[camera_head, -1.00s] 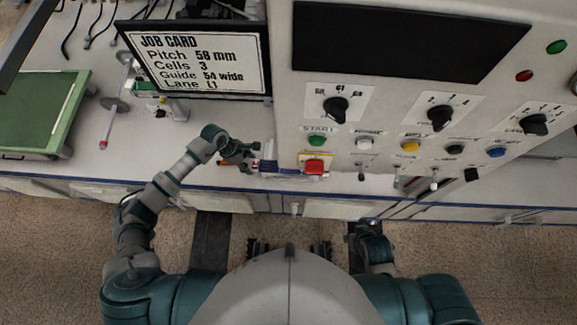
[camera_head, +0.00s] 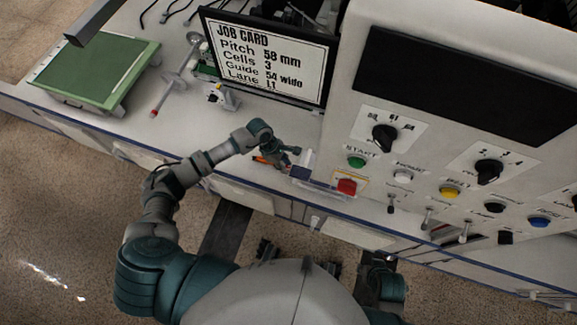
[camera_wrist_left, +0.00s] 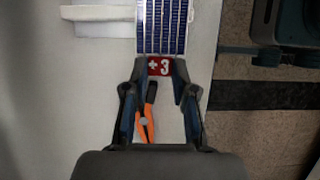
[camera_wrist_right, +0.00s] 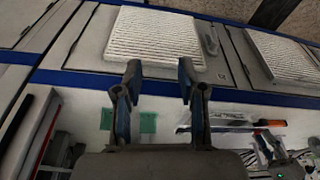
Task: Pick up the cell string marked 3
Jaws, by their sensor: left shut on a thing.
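In the left wrist view the cell string marked 3 (camera_wrist_left: 166,28) is a dark blue gridded strip with a red end tag reading "+3". My left gripper (camera_wrist_left: 160,68) has its fingertips on either side of that tag and is shut on the string's end. The string's far end runs out of the top of the view. In the head view my left gripper (camera_head: 291,157) is low at the bench beside the console, and the string is hard to make out there. My right gripper (camera_wrist_right: 160,68) shows in the right wrist view with its fingers apart and nothing between them.
Orange-handled pliers (camera_wrist_left: 147,118) lie on the bench beneath the left gripper. The console with the red button (camera_head: 347,186) stands close to its right. A job card screen (camera_head: 268,58) stands behind. A green-topped platform (camera_head: 95,70) is at the left, with bare bench before it.

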